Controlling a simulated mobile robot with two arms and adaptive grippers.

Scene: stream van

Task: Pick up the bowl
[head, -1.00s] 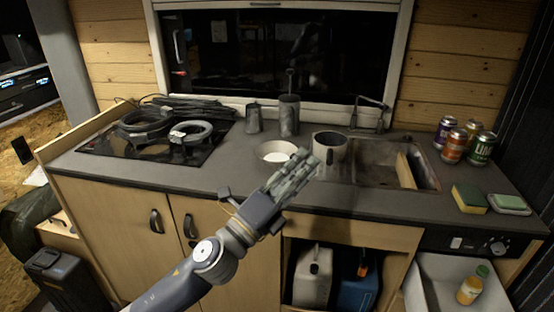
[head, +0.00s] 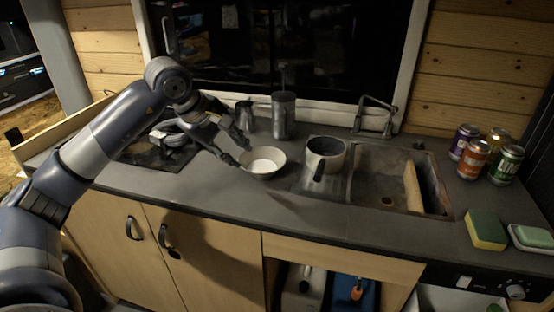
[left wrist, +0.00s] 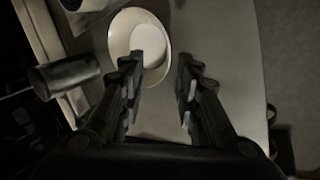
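The white bowl (head: 264,164) stands upright on the grey counter, left of the pot. My left gripper (head: 239,153) is at the bowl's left side, close to its rim. In the left wrist view the bowl (left wrist: 118,38) lies just ahead of the fingers. The left gripper (left wrist: 157,68) is open there, with one finger overlapping the bowl in the picture and the other beyond its edge. Nothing is held between them. Whether a finger touches the rim cannot be told. My right gripper is not in view.
A pot (head: 326,157) stands right of the bowl, beside the sink (head: 390,190). A metal canister (head: 283,118) and a small cup (head: 245,116) stand behind. Several cans (head: 474,160) and a sponge (head: 486,231) are at right. The counter's front strip is clear.

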